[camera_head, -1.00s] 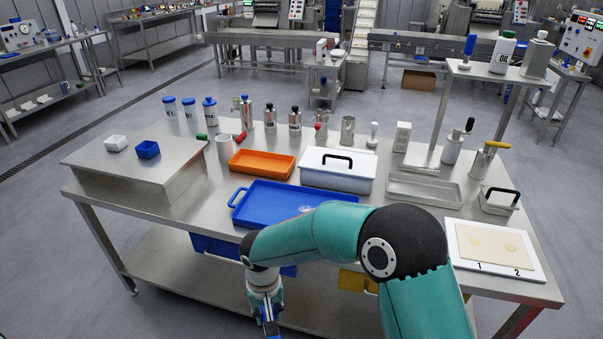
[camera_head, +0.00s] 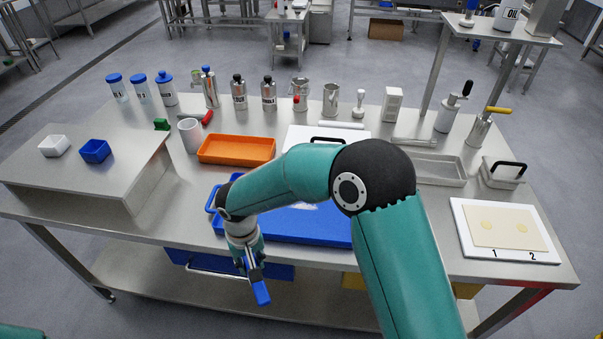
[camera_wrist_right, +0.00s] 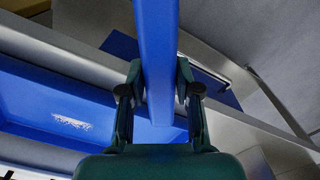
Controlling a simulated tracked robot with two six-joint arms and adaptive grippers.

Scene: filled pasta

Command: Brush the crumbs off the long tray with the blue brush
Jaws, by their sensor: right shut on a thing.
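My right gripper (camera_head: 255,273) is shut on the blue brush (camera_head: 261,293). It holds the brush in front of the table's front edge, left of the middle. In the right wrist view the blue brush (camera_wrist_right: 157,60) runs between the fingers of my right gripper (camera_wrist_right: 160,85). A long blue tray (camera_head: 290,232) with a handle at its left end lies on the table, partly hidden by my right arm. Pale crumbs (camera_head: 303,206) lie on it in a small patch. In the right wrist view the crumbs (camera_wrist_right: 71,122) sit on the blue tray floor (camera_wrist_right: 30,100). My left gripper is not in view.
An orange tray (camera_head: 236,150) stands behind the blue tray. A white lidded box (camera_head: 300,140) is partly hidden by my arm. A steel tray (camera_head: 440,170) and a white board (camera_head: 470,245) are at the right. Bottles and jugs line the back. A blue drawer (camera_head: 280,270) hangs under the table.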

